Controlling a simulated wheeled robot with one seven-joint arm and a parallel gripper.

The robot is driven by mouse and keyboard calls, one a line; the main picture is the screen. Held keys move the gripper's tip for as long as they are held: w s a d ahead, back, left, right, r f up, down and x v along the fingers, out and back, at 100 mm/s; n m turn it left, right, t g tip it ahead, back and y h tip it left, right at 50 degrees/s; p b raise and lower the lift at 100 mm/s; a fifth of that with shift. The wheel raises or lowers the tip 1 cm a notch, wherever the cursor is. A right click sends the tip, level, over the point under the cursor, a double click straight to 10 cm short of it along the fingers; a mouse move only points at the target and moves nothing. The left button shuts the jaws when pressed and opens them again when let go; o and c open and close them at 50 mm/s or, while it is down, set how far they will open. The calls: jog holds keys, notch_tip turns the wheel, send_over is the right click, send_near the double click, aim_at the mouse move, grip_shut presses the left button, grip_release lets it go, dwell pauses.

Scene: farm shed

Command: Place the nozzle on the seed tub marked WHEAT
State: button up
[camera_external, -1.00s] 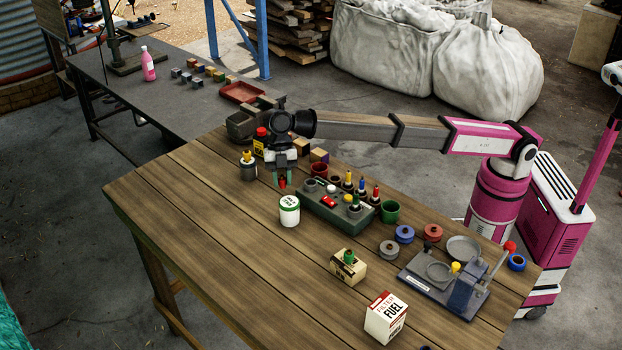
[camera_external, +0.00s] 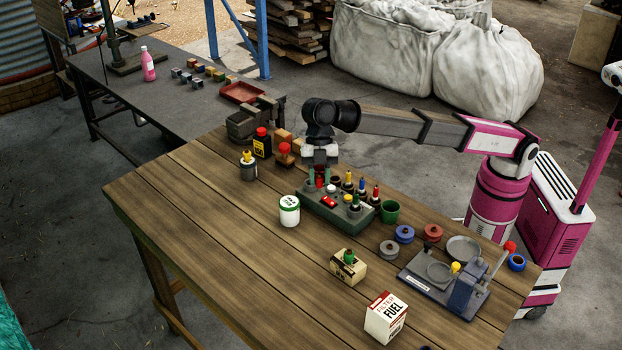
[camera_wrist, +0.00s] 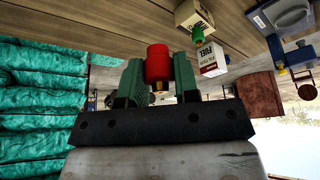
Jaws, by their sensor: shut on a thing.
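My gripper (camera_external: 319,180) is shut on a red nozzle with a brass-coloured tip. The nozzle (camera_wrist: 157,63) sits between the green fingers in the wrist view, and a little of its red shows between the fingertips in the external view. My gripper is above the left back part of the green-grey tray (camera_external: 338,217). A white tub with a green band (camera_external: 289,211) stands in front of the tray's left end. It bears writing too small to read, so I cannot tell whether it says WHEAT.
The tray holds several small coloured-top parts. A box with a green top (camera_external: 347,268) and a fuel filter box (camera_external: 386,317) stand in front. The table's left front is clear.

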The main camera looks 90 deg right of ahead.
send_over(289, 205)
jog(key=d, duration=0.2)
jog(key=f, duration=0.6)
jog(key=shift+a+f, duration=0.1)
jog(key=shift+a, duration=0.15)
jog(key=shift+f, duration=1.95)
jog(key=shift+f, duration=0.15)
jog(key=o, duration=0.9)
jog(key=v, duration=1.2)
